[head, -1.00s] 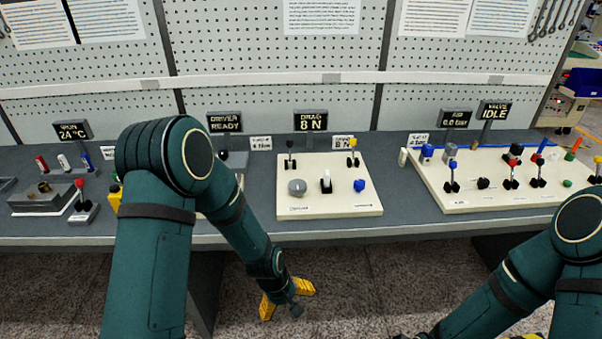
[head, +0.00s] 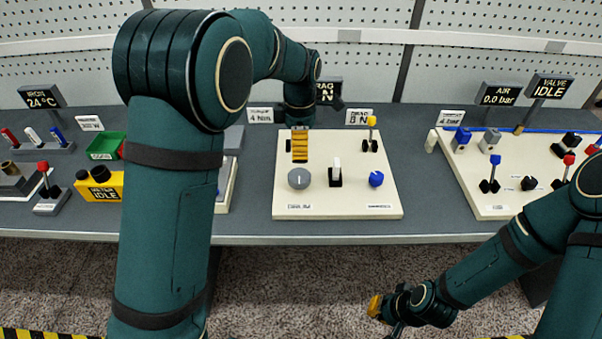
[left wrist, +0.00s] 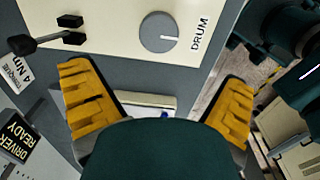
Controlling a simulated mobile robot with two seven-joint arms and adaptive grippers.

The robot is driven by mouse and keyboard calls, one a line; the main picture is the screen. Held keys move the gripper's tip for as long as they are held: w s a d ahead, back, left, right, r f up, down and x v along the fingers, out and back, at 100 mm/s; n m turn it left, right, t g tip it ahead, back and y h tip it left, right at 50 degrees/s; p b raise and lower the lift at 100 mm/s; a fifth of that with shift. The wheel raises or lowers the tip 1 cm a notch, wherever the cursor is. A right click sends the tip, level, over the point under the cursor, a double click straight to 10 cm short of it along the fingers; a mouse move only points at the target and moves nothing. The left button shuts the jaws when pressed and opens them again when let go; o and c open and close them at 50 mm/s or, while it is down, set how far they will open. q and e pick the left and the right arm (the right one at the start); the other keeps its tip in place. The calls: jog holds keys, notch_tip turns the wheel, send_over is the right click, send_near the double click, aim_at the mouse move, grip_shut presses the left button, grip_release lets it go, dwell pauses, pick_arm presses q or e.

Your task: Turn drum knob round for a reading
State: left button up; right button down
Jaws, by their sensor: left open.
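The drum knob (head: 299,179) is a round grey dial with a pale mark, at the front left of a cream panel (head: 350,206). In the left wrist view the knob (left wrist: 160,32) shows beside the word DRUM, its pale line pointing toward the label. My left gripper (head: 300,143) is over the panel just behind the knob, apparently above it. Its yellow fingers are spread with nothing between them in the left wrist view (left wrist: 158,75). My right gripper (head: 375,305) hangs low in front of the bench; its opening is unclear.
On the same panel are a white-tipped switch (head: 336,172), a blue knob (head: 376,179), a yellow-tipped lever (head: 370,135) and a black lever partly behind my gripper. A second panel (head: 492,207) with levers stands right. Bare bench lies between the panels.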

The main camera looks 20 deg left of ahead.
aim_at(300, 175)
pick_arm(q)
notch_tip(300, 175, down, 12)
jog(key=shift+w+r+b, duration=0.1)
jog(key=shift+b, duration=1)
jog(key=c, duration=1.2)
